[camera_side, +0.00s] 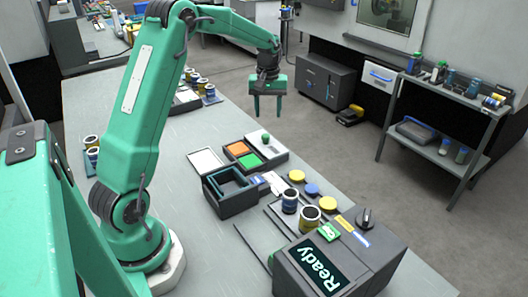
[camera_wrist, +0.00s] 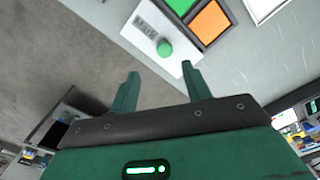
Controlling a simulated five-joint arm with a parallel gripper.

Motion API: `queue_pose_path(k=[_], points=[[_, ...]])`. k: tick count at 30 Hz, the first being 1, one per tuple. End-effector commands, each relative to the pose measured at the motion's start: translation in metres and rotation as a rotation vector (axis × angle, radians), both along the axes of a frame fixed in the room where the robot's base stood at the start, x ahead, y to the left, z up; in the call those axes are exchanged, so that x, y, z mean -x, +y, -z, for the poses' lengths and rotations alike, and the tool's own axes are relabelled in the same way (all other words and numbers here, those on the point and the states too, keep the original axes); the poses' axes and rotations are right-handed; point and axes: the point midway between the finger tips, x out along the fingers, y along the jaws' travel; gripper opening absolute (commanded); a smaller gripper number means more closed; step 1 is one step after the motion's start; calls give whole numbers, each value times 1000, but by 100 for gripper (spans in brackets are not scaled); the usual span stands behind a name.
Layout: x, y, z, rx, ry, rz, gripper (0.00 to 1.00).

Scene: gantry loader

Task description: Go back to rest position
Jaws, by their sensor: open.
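My gripper (camera_side: 267,119) is open and empty. It hangs with its fingers down, high above the far right edge of the table, past the button panel, in the side view. In the wrist view both fingers of my gripper (camera_wrist: 160,84) show spread apart with nothing between them. My green arm stands on the table (camera_side: 190,133) and reaches up and over to the right. The button panel (camera_side: 276,152) has an orange button, a green button and a green knob (camera_side: 265,139). The knob also shows in the wrist view (camera_wrist: 165,48), beyond the fingertips.
A dark open box (camera_side: 230,201) sits in front of the panel. A control box (camera_side: 345,262) reading "Ready" stands at the front right, with cylinders and yellow and blue discs (camera_side: 312,189) behind it. A shelf (camera_side: 450,93) stands to the right, apart from the table. Air around my gripper is clear.

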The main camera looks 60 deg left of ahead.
Motion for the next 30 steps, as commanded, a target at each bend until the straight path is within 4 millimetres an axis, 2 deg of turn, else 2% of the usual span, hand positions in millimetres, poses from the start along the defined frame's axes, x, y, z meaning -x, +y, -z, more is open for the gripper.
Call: queue_pose_path(k=[8,18,30], points=[[18,-38,-42,-27,-56,119,49],[60,-94,-89,-70,-140,307,49],[123,-149,-120,-123,-240,527,49]])
